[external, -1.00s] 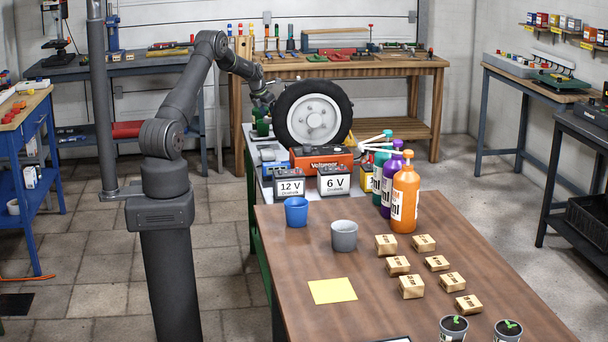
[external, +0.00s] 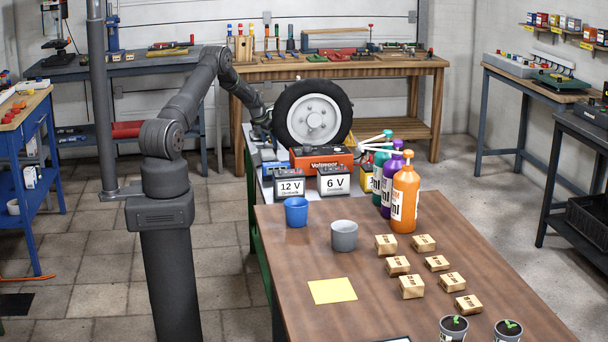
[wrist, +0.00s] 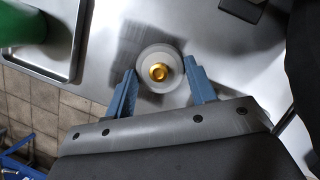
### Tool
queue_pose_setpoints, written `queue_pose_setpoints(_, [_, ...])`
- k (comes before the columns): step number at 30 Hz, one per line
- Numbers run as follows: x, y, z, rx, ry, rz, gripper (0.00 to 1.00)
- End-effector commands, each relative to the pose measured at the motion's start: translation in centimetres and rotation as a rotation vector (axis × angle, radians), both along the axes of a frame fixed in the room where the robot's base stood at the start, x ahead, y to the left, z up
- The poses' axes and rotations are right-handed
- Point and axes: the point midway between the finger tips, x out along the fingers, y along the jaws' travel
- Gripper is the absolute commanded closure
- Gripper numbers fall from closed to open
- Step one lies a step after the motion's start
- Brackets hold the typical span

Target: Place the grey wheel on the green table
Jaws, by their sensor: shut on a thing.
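The grey wheel (wrist: 146,60), a round light grey disc with a brass centre, is between the blue fingers of my gripper (wrist: 161,69) in the wrist view. My gripper is shut on it. Below is the bare metal top (wrist: 100,80) of a bench, with a dark shadow left of the wheel. Whether the wheel touches the top, I cannot tell. In the external view this bench has green legs (external: 254,210) and stands behind the brown table. My gripper (external: 262,122) is low over its left side there, and the grey wheel cannot be made out.
A large black tyre (external: 343,95) stands close right of my gripper. A red Voltepoer unit (external: 322,161) and two batteries (external: 289,186) are in front. In the wrist view, a metal tray (wrist: 75,62) with a green object (wrist: 20,20) is at the upper left.

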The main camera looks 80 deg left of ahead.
Motion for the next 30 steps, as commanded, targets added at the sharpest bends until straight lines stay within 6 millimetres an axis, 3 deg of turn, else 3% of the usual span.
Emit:
queue_pose_setpoints(5, [0.0,0.0,-0.2,0.000,0.000,0.000,0.76])
queue_pose_setpoints(6, [0.0,0.0,-0.3,0.000,0.000,0.000,0.47])
queue_pose_setpoints(9, [0.0,0.0,-0.3,0.000,0.000,0.000,0.28])
queue_pose_setpoints(21, [-0.1,-0.1,0.4,0.000,0.000,0.000,0.27])
queue_pose_setpoints(30, [-1.7,-1.0,5.0,0.003,-0.001,0.001,0.27])
